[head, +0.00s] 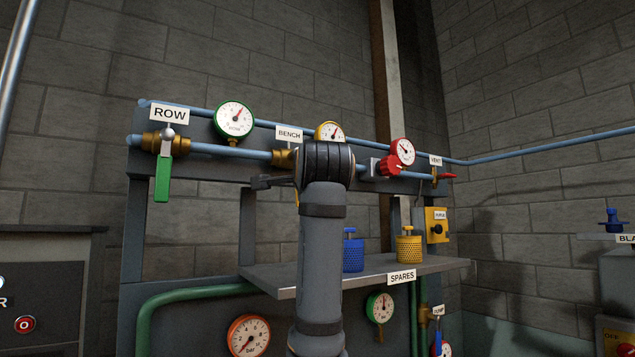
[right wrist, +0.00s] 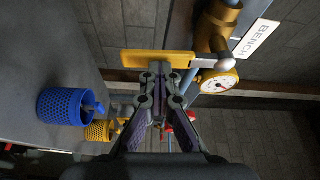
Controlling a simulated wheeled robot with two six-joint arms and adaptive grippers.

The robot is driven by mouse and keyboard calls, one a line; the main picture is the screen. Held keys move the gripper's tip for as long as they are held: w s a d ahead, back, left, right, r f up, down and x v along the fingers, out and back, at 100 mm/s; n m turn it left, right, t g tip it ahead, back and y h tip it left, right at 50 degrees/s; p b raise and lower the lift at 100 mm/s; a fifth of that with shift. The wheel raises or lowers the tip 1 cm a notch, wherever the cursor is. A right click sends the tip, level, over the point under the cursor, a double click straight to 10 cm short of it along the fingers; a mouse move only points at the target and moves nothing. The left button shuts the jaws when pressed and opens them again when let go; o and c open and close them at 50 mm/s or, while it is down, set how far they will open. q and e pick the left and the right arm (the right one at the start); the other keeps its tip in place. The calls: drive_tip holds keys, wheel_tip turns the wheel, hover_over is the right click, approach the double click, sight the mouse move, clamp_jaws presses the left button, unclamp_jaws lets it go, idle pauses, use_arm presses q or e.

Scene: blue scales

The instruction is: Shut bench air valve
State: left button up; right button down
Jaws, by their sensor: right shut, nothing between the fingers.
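The bench air valve has a brass body (head: 283,158) on the blue pipe beside the BENCH sign (head: 289,134). Its yellow lever is mostly hidden behind my right arm in the head view. In the right wrist view the yellow lever (right wrist: 150,62) runs across the line of the pipe, out from the brass body (right wrist: 213,28). My right gripper (right wrist: 160,70) is shut and empty, its fingertips right at the lever's side; I cannot tell whether they touch. It also shows in the head view (head: 262,183). My left gripper is out of view.
The ROW valve's green lever (head: 163,178) hangs down at the left. A red knob (head: 390,166) and gauges sit along the pipe. Below, the SPARES shelf (head: 300,276) holds a blue basket (head: 353,254) and a yellow basket (head: 408,248).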

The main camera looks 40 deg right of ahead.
drive_tip(key=shift+w+a+r+m+y, duration=0.1)
drive_tip(key=shift+w+a+m+y, duration=0.2)
drive_tip(key=shift+a+m, duration=0.25)
drive_tip(key=c, duration=1.4)
unclamp_jaws()
drive_tip(key=o, duration=0.7)
drive_tip(key=shift+w+f, duration=0.25)
drive_tip(key=shift+w, duration=0.2)
drive_tip(key=o, duration=0.7)
drive_tip(key=shift+w+a, duration=0.25)
drive_tip(key=shift+s+d, duration=0.2)
drive_tip(key=shift+s, duration=0.1)
